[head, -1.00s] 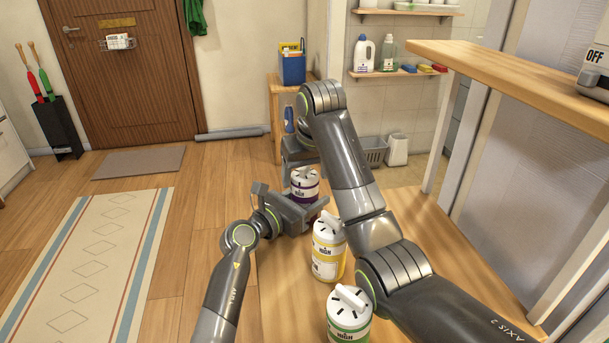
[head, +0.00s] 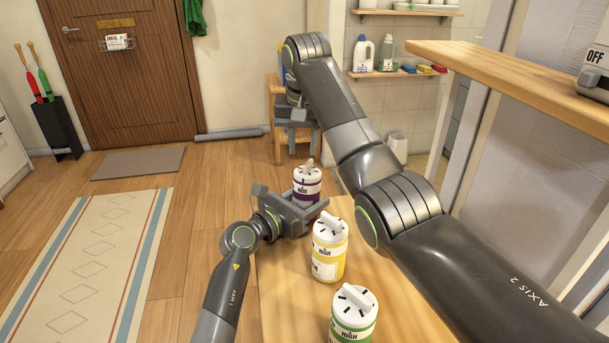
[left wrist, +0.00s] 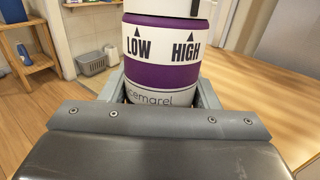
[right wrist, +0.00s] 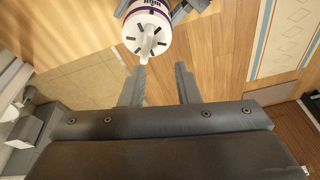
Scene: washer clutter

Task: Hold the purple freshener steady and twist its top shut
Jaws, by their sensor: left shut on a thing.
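The purple freshener (head: 307,187) stands upright, a white can with a purple band and a white top with a raised knob. My left gripper (head: 305,212) is shut around its lower body. In the left wrist view the freshener (left wrist: 163,65) shows LOW and HIGH with arrows above the purple band; its top is cut off. My right gripper (head: 294,115) is raised beyond the freshener and apart from it. In the right wrist view its fingers (right wrist: 160,82) are spread with nothing between them, and the freshener's top (right wrist: 146,35) shows its knob and dark marks.
A yellow freshener (head: 329,250) and a green freshener (head: 352,318) stand on the wooden table (head: 400,300), nearer than the purple one. A wooden shelf (head: 480,65) juts in at the right. Open floor lies left of the table.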

